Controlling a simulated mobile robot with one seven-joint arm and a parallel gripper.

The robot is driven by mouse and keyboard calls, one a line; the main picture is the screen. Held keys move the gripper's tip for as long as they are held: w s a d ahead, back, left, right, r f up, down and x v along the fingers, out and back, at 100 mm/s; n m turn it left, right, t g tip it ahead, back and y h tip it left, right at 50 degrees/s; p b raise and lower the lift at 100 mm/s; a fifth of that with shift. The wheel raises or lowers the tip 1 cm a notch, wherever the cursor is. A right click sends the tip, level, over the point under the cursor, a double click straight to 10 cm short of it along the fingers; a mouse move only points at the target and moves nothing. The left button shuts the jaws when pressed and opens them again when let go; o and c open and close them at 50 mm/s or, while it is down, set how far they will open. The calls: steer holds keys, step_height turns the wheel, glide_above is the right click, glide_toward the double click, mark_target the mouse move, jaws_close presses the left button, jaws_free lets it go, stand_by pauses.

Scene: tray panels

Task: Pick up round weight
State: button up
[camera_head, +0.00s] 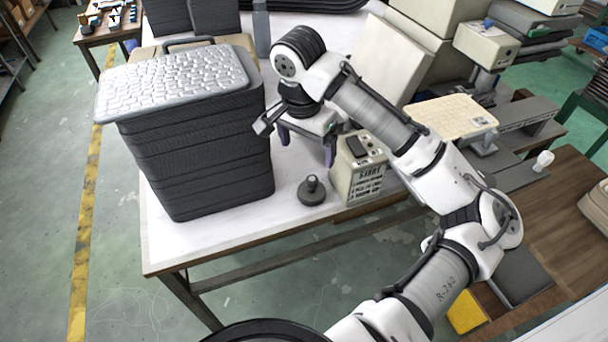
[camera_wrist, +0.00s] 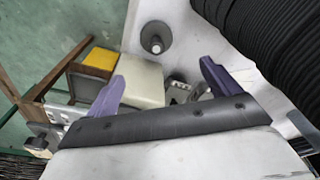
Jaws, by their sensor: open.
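The round weight (camera_head: 312,192) is a dark grey disc with a knob on top. It stands upright on the white table (camera_head: 240,222) near its front edge. In the wrist view the round weight (camera_wrist: 156,38) shows at the top, beyond the fingertips. My gripper (camera_head: 307,146) has two purple fingers spread apart with nothing between them. It is above the table, behind and higher than the weight, and does not touch it. The wrist view also shows my gripper (camera_wrist: 161,73) open.
A tall stack of black trays (camera_head: 205,150) with a pale textured top (camera_head: 172,82) stands close to the left. A beige labelled box (camera_head: 360,180) stands just right of the weight. A grey bottle (camera_head: 261,28) is at the back. Bare table lies in front of the weight.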

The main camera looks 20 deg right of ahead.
mark_target(312, 178)
steer(key=f, duration=0.5)
steer(key=d+f, duration=0.1)
steer(key=f, duration=0.2)
steer(key=shift+w+f, duration=0.1)
steer(key=shift+w, duration=0.3)
steer(key=f, duration=0.3)
steer(key=f+p, duration=0.1)
steer(key=shift+s+d+f, duration=0.2)
steer(key=shift+s+d, duration=0.05)
steer(key=shift+d, duration=0.05)
steer(key=shift+w+f, duration=0.1)
steer(key=shift+f, duration=0.45)
steer(key=c, duration=1.4)
steer(key=shift+c, duration=0.4)
steer(key=shift+r, duration=0.15)
